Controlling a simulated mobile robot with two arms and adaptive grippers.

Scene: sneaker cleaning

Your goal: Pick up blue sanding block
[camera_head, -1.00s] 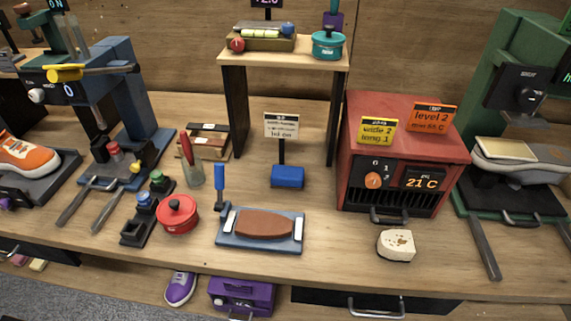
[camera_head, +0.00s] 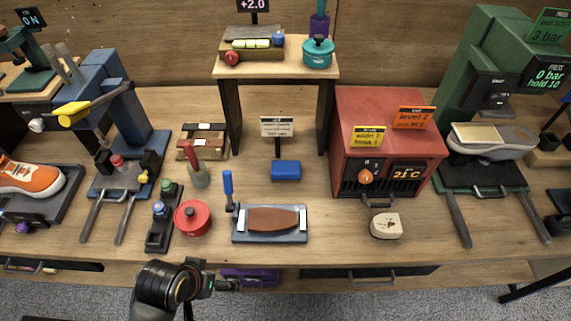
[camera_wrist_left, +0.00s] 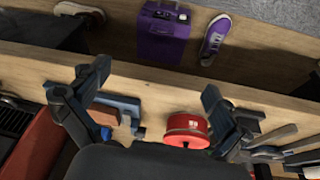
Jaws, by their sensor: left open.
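The blue sanding block (camera_head: 286,170) lies on the table in the head view, just in front of the small stand with a white label (camera_head: 277,127). Nothing touches it. My left gripper (camera_head: 222,284) is low at the front edge of the table, well in front of the block and to its left. In the left wrist view the left gripper (camera_wrist_left: 155,88) has its fingers spread wide with nothing between them. I cannot make out the blue block in that view. My right gripper is not in view.
Between gripper and block lie a blue clamp base with a brown pad (camera_head: 270,219) and a red lidded pot (camera_head: 192,218). A red oven (camera_head: 388,140) stands right of the block. A wooden shelf (camera_head: 276,72) rises behind. A cream block (camera_head: 386,226) lies front right.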

